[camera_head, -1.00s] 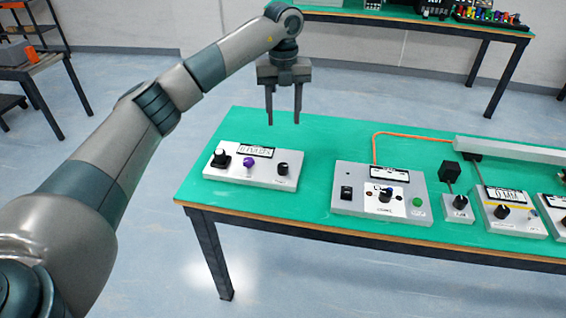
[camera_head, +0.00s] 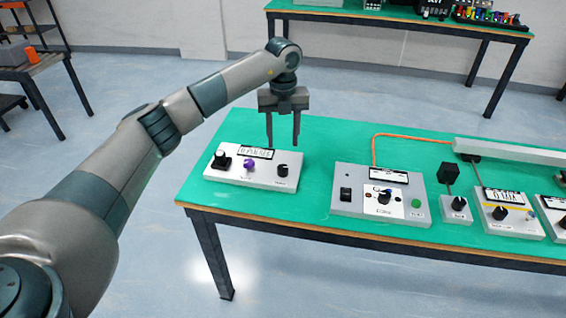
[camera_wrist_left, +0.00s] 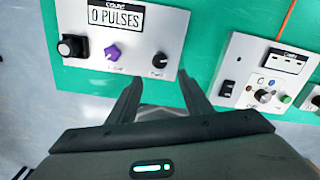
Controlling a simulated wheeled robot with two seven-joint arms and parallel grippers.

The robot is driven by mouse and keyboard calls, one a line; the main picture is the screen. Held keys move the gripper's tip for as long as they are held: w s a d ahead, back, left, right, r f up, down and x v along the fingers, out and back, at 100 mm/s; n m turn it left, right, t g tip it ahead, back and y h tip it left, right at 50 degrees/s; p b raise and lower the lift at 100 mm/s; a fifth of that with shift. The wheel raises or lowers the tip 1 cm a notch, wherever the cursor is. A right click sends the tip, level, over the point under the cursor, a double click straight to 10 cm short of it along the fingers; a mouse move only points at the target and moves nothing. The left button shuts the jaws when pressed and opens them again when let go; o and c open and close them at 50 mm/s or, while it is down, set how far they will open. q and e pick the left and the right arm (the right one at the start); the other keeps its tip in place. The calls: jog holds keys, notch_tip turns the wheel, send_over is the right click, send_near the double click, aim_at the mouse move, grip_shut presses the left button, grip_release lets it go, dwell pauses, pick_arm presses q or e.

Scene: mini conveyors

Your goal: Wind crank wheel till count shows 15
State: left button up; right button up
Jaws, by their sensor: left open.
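A light grey box (camera_head: 236,175) stands at the left end of the green bench, its count display (camera_head: 256,153) reading 0 PULSES in the left wrist view (camera_wrist_left: 115,17). A black wheel-like knob (camera_head: 221,160) on a square base is at its left end and also shows in the left wrist view (camera_wrist_left: 72,46). It looks like the crank wheel, but its label is not readable. My left gripper (camera_head: 283,145) is open and empty, pointing down above the box's right end, apart from the wheel. It also shows in the left wrist view (camera_wrist_left: 160,85). My right gripper is out of view.
The same box bears a purple knob (camera_head: 249,165) and a small black knob (camera_head: 283,170). A second panel (camera_head: 345,208) with a switch, dial and green button stands to the right. An orange cable (camera_head: 374,150) runs behind it. Bare green bench (camera_head: 315,190) lies between them.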

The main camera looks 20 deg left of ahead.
aim_at(283, 169)
pick_arm(q)
notch_tip(283, 169, down, 10)
jog(key=shift+f+p, duration=0.25)
jog(key=shift+p, duration=0.5)
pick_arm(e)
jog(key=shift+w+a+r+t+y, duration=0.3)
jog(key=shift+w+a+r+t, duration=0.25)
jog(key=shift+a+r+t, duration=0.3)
pick_arm(q)
jog(key=shift+c, duration=0.6)
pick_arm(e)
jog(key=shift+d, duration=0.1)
pick_arm(q)
jog(key=c, duration=0.9)
